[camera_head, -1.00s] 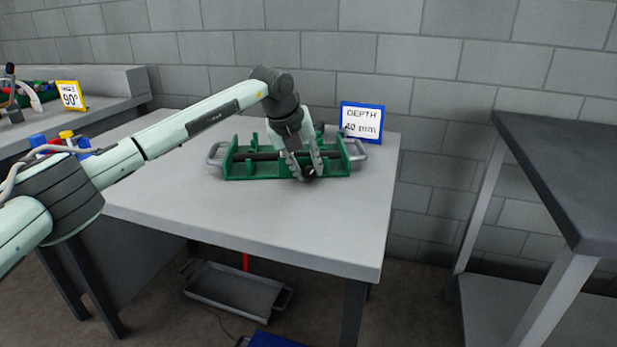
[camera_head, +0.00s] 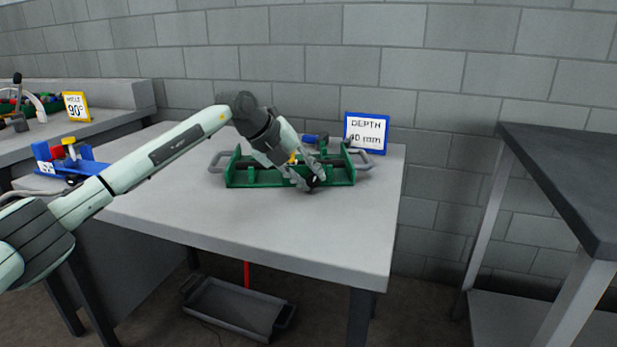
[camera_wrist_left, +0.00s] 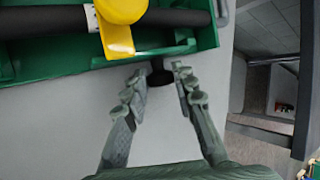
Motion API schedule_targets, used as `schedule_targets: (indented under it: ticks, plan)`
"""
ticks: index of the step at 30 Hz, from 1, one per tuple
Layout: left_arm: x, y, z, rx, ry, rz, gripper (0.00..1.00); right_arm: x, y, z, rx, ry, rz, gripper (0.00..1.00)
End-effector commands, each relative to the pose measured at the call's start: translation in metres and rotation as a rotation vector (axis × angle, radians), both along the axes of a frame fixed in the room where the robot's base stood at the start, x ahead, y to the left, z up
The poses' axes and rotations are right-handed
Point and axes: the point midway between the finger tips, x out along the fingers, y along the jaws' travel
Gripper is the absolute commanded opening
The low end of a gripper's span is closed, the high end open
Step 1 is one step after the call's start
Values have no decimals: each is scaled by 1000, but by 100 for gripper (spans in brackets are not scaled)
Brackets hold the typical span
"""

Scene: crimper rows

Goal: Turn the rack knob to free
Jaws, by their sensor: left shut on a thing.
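The green rack (camera_head: 242,180) lies on the grey table, with a grey loop handle at each end. Its small black knob (camera_head: 313,182) is on the front side, right of the middle. My left gripper (camera_head: 311,185) reaches the knob with its wrist leaning to the left. A yellow part (camera_wrist_left: 118,34) stands by a black rod inside the rack. Any marking at the knob is not readable. My right gripper is not in view.
A blue-framed sign (camera_head: 366,133) reading "DEPTH 40 mm" stands behind the rack. The front of the table (camera_head: 250,230) is clear. A blue fixture (camera_head: 70,160) is at the left, and a dark-topped table (camera_head: 570,180) is at the right.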

Motion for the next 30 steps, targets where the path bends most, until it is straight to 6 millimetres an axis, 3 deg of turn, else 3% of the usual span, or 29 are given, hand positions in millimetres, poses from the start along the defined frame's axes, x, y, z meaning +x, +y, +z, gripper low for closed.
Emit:
schedule_targets:
  ticks: [6, 7, 11, 26, 30]
  plan:
    - [1, 1, 1, 0, -2, 2, 0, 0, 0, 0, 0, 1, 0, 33]
    - [1, 1, 1, 0, -2, 2, 30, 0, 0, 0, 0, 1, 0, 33]
    - [1, 1, 1, 0, -2, 2, 46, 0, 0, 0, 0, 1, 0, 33]
    - [0, 0, 0, 4, 1, -1, 48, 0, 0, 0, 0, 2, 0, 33]
    - [-1, -3, 5, 58, 3, -4, 48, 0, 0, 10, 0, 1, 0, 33]
